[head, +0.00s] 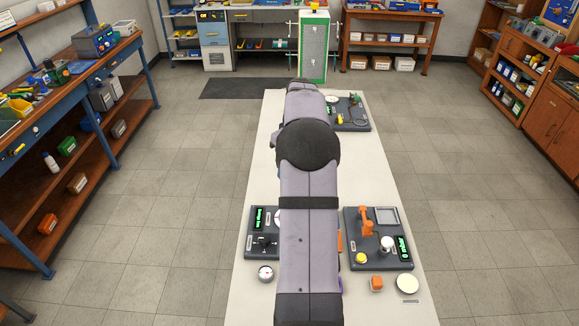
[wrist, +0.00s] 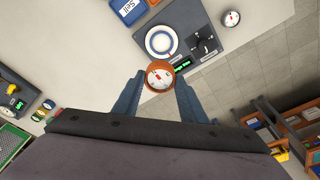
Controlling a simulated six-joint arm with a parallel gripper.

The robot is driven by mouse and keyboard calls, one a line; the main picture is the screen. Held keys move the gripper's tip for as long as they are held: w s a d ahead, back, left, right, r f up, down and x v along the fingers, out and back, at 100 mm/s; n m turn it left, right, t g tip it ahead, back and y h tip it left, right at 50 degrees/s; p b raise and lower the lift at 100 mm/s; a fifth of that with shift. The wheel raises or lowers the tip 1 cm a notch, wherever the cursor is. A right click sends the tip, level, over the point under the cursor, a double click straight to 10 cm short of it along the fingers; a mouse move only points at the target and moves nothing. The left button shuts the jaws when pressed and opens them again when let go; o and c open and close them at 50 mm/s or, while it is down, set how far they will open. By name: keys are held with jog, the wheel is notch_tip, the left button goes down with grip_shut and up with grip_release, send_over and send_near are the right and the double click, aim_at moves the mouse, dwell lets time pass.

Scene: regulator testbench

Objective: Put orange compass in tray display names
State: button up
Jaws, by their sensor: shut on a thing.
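My gripper (wrist: 159,82) shows in the wrist view with two blue fingers shut on the orange compass (wrist: 159,75), a round orange case with a white dial facing the camera. In that view the compass appears just below a round white dish with a blue ring (wrist: 160,41) on a dark panel (wrist: 186,22). I cannot tell its height above the panel. In the head view my arm hides the gripper and the compass. The same panel shows there at the left (head: 252,250), its dish mostly hidden. A square grey tray (head: 386,215) lies on the right panel (head: 352,250).
A small round gauge (head: 265,273) lies beside the left panel. The right panel bears an orange arm-like fixture (head: 366,222) and a white knob (head: 387,243). An orange block (head: 376,284) and a cream disc (head: 407,284) are near it. Another panel (head: 352,125) is farther back.

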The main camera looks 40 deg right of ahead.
jog(key=shift+r, duration=0.35)
jog(key=s+d+f+m+h+b, duration=0.1)
jog(key=s+d+f+m+b, duration=0.8)
jog(key=f, duration=0.4)
jog(key=shift+g, duration=0.3)
jog(key=shift+w+d+f+p, duration=0.15)
jog(key=shift+d+f+p, duration=0.2)
jog(key=shift+f, duration=1.25)
jog(key=shift+w+d+f+p, duration=0.15)
jog(key=shift+f+p, duration=0.3)
jog(key=shift+f, duration=1.2)
jog(key=shift+w+d+f+p, duration=0.2)
jog(key=shift+f+p, duration=0.2)
jog(key=shift+f, duration=1.2)
jog(key=shift+f, duration=0.15)
jog(key=o, duration=1.1)
